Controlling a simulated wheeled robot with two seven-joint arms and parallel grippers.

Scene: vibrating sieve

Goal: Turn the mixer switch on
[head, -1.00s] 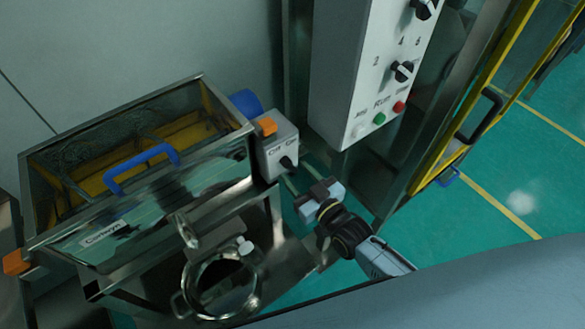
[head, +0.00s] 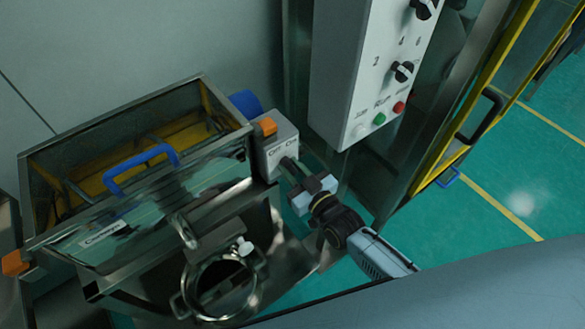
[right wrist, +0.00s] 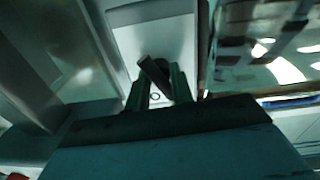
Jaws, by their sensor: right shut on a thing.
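The mixer switch box is a small pale box (head: 276,150) with Off and On labels, on the right end of the steel sieve (head: 190,185). Its dark knob (right wrist: 155,72) shows in the right wrist view between my fingers, turned at a slant. My right gripper (head: 288,167) reaches up to the front of the box. It also shows in the right wrist view (right wrist: 158,88), its two green-grey fingers on either side of the knob and shut on it. In the head view the fingers hide most of the knob. My left gripper is not in view.
A white control panel (head: 362,75) with black knobs, a green button (head: 380,119) and a red button (head: 399,108) hangs right of the box. A blue handle (head: 140,165) tops the sieve. A round steel outlet (head: 222,287) stands below. Green floor is open at right.

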